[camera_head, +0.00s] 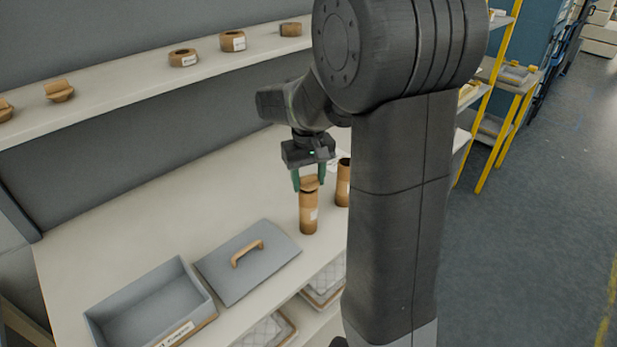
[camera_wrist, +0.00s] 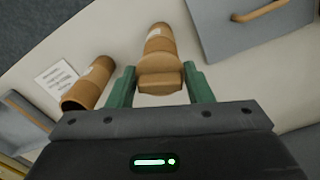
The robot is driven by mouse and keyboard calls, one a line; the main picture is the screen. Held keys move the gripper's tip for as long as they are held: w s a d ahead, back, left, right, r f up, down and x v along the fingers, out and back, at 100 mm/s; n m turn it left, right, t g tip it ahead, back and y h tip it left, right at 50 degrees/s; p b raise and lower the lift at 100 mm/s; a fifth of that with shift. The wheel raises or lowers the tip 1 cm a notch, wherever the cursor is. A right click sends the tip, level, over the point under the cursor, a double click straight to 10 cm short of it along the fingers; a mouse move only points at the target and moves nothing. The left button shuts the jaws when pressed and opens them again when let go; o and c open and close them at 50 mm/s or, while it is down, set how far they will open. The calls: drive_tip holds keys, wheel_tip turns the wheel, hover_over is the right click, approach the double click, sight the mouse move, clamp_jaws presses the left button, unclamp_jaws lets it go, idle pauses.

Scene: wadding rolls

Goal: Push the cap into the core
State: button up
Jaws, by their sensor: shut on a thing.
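A tan cardboard core (camera_head: 308,214) with a pale label stands upright on the white table in the head view. A brown cap (camera_head: 310,184) is at its top end, between the green fingers of my gripper (camera_head: 309,180). In the wrist view the cap (camera_wrist: 160,77) lies between the two fingers (camera_wrist: 160,88), with the core (camera_wrist: 158,40) beyond it. My gripper is shut on the cap. How deep the cap sits in the core cannot be told. A second open core (camera_head: 343,182) stands to the right, partly behind my arm.
A grey lid (camera_head: 222,272) with a wooden handle and an open grey box (camera_head: 130,296) are at the front left. A shelf (camera_head: 120,92) above holds several brown pieces. A printed sheet (camera_wrist: 57,82) lies beside the second core.

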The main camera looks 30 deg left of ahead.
sight(308, 176)
drive_tip(key=shift+f+b, duration=0.4)
drive_tip(key=shift+f, duration=0.2)
drive_tip(key=o, duration=0.6)
drive_tip(key=shift+o, duration=0.2)
wheel_tip(308, 176, up, 9)
drive_tip(key=p, duration=0.7)
drive_tip(key=shift+f, duration=0.15)
drive_tip(key=shift+r, duration=1.15)
drive_tip(key=shift+f+b, duration=2.65)
drive_tip(key=shift+f, duration=1.8)
drive_tip(key=shift+r, duration=0.15)
